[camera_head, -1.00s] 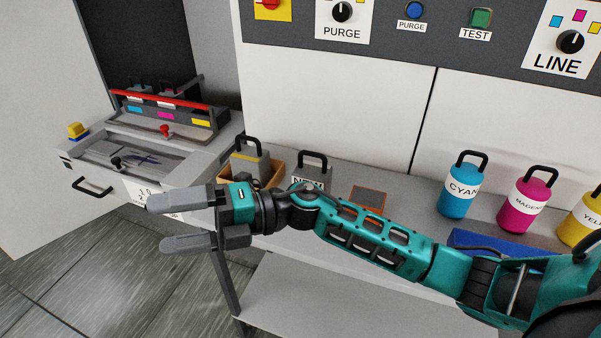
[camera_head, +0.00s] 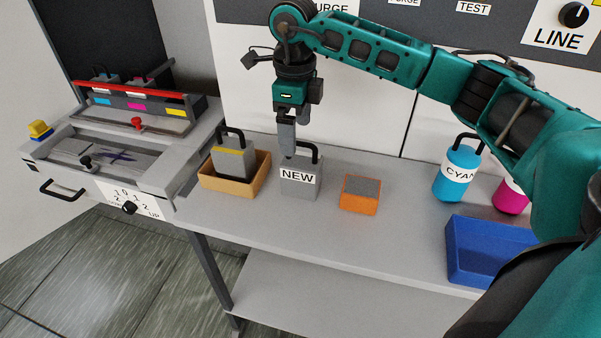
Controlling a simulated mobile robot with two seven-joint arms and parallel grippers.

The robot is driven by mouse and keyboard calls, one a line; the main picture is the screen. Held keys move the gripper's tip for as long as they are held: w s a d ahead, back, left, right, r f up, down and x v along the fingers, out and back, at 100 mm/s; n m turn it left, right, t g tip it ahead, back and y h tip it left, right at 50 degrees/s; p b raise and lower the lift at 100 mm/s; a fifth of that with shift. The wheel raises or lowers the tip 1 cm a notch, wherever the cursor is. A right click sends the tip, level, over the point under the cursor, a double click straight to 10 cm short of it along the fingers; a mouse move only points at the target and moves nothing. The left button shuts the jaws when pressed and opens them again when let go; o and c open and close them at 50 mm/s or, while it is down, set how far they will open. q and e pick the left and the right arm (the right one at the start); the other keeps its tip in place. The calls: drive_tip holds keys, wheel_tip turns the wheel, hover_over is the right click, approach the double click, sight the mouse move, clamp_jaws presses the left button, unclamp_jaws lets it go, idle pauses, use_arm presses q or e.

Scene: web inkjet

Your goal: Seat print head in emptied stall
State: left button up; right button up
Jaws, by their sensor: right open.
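The grey print head marked NEW (camera_head: 299,184) stands upright on the bench, its black handle on top. My right gripper (camera_head: 287,146) points down over it, open, its fingers close to the handle; I cannot tell whether they touch or straddle it. The carriage (camera_head: 150,103) at the left has cyan, magenta and yellow labels under a red bar. Grey heads with handles show behind the cyan and magenta labels. No head shows behind the yellow label (camera_head: 176,112), though the bar partly hides that stall. My left gripper is not in view.
A grey head with a yellow stripe (camera_head: 234,162) sits in a tan tray (camera_head: 228,188). An orange block with a grey top (camera_head: 360,196), a blue bin (camera_head: 480,255), and cyan (camera_head: 457,174) and magenta (camera_head: 510,197) bottles stand to the right. A small red knob (camera_head: 137,123) fronts the carriage.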

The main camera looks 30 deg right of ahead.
sight(301, 160)
wheel_tip(301, 160, down, 4)
drive_tip(key=shift+r, duration=0.2)
drive_tip(key=f, duration=0.2)
drive_tip(key=d+f, duration=0.1)
drive_tip(key=f, duration=0.1)
drive_tip(key=shift+s+d+f, duration=0.1)
drive_tip(key=shift+s+f, duration=0.05)
drive_tip(key=shift+f, duration=0.55)
drive_tip(key=shift+c, duration=0.2)
drive_tip(key=c, duration=1.2)
drive_tip(key=shift+r, duration=0.1)
drive_tip(key=shift+c, duration=0.2)
